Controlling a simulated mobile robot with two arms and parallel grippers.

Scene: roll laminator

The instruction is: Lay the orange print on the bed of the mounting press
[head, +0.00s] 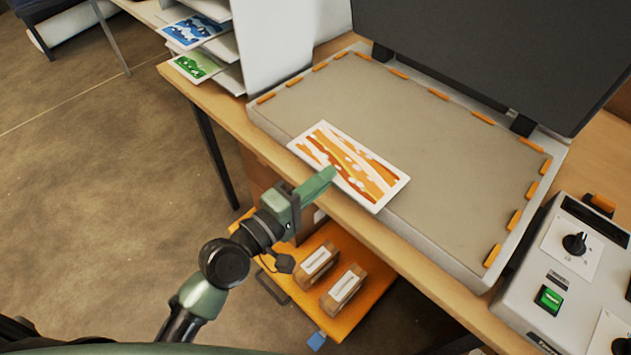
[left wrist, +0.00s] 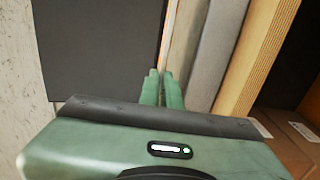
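The orange print (head: 352,165) is a white-bordered sheet with orange and white streaks. It appears over the front part of the press bed (head: 440,150), with its near edge close to the bed's front rim. My left gripper (head: 326,176) is shut on the print's near edge. In the left wrist view, the fingers (left wrist: 162,82) are close together and the print (left wrist: 169,38) shows edge-on as a thin strip beyond them. I cannot tell whether the print touches the bed. My right gripper is not in view.
The dark press lid (head: 490,55) stands open behind the bed. Orange tabs line the bed's back and sides. A control box (head: 570,270) stands at the right. A rack (head: 275,45) with blue and green prints is at the left. An orange shelf (head: 372,275) lies below the table.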

